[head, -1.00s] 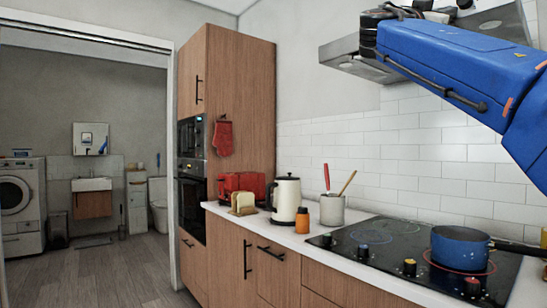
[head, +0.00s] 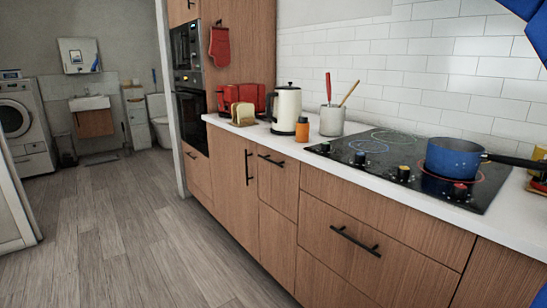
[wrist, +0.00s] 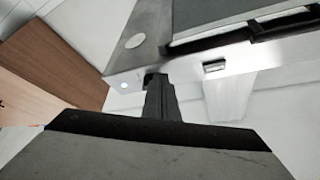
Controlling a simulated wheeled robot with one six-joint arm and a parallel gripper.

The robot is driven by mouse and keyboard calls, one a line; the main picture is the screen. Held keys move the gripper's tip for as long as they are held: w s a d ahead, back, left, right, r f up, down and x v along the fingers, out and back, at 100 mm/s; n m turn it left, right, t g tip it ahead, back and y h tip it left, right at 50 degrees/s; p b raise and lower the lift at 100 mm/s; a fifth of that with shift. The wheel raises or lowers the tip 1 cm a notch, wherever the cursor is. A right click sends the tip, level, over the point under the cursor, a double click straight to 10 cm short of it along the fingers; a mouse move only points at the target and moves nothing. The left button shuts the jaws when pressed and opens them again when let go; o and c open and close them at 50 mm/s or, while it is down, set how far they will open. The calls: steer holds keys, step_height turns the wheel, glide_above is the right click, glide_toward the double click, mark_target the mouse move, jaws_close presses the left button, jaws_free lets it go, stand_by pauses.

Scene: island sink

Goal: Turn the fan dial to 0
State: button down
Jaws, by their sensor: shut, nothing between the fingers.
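The fan dial cannot be made out for certain. In the wrist view, the steel range hood (wrist: 185,70) spans the top, its front edge across the middle. My gripper (wrist: 157,80) is shut and empty, its dark fingertips overlapping the lower edge of that steel face. I cannot tell whether they touch it, and they hide a small part of it. A small dark rectangular fitting (wrist: 214,66) sits on the face just right of the fingertips. A small bright spot (wrist: 124,85) shows to their left. The hood and gripper are outside the head view.
In the head view, the black cooktop (head: 400,165) has several knobs and a blue pan (head: 455,158) at the right. A kettle (head: 287,108), an orange jar (head: 302,130) and a utensil pot (head: 332,120) stand left of it. The floor (head: 130,230) is clear.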

steer(key=shift+s+d+f, duration=0.4)
steer(key=shift+s+f, duration=0.05)
steer(key=shift+s, duration=0.15)
steer(key=shift+s+d+f, duration=0.1)
steer(key=shift+s+d, duration=0.15)
steer(key=shift+s, duration=0.1)
stand_by(0.6)
steer(key=shift+f, duration=0.15)
steer(key=s+a, duration=0.2)
steer(key=a, duration=0.1)
steer(key=s+a, duration=0.1)
steer(key=shift+s+a+f, duration=0.2)
steer(key=shift+a+f, duration=0.05)
steer(key=shift+a, duration=0.15)
stand_by(0.4)
steer(key=shift+w, duration=0.1)
